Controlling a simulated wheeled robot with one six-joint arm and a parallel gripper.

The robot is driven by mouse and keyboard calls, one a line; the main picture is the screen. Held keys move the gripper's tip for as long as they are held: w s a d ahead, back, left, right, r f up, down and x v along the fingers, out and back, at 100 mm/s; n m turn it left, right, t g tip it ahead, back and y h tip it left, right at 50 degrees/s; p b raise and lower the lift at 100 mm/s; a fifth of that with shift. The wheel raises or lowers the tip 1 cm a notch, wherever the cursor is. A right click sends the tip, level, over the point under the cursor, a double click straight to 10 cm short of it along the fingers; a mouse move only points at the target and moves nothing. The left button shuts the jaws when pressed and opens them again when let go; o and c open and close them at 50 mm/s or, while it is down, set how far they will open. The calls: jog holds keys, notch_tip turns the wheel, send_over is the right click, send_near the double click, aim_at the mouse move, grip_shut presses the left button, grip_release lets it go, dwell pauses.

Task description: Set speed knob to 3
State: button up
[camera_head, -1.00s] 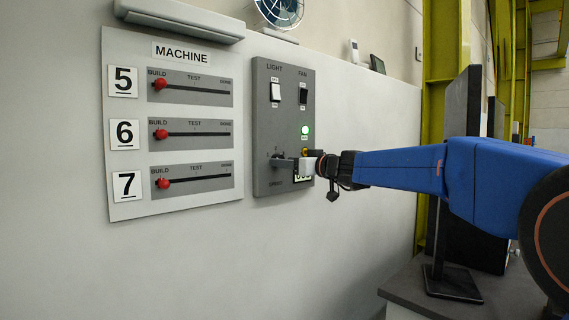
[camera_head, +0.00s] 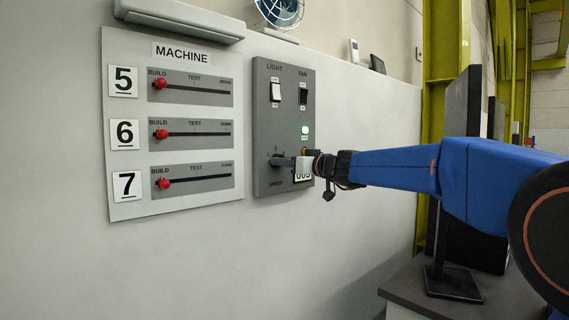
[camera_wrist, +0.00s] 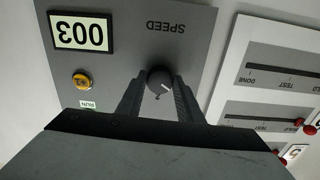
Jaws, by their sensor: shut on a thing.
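The dark round speed knob (camera_wrist: 160,80) sits on the grey control panel (camera_head: 263,118) below the word SPEED in the upside-down wrist view. My gripper (camera_wrist: 160,98) has its two fingers on either side of the knob and is shut on it. A white pointer mark shows on the knob face. The display (camera_wrist: 82,33) reads 003 upside down.
A yellow button (camera_wrist: 81,82) is on the panel, beside a RUN label. Light (camera_head: 275,92) and fan (camera_head: 303,95) switches are above my gripper. The machine panel (camera_head: 126,203) with three red sliders is to the left. A dark monitor (camera_head: 462,130) stands at the right.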

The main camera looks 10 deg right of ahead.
jog(key=shift+m, duration=11.7)
jog(key=o, duration=1.1)
jog(key=shift+c, duration=0.2)
jog(key=shift+r, duration=0.1)
jog(key=shift+s, duration=0.15)
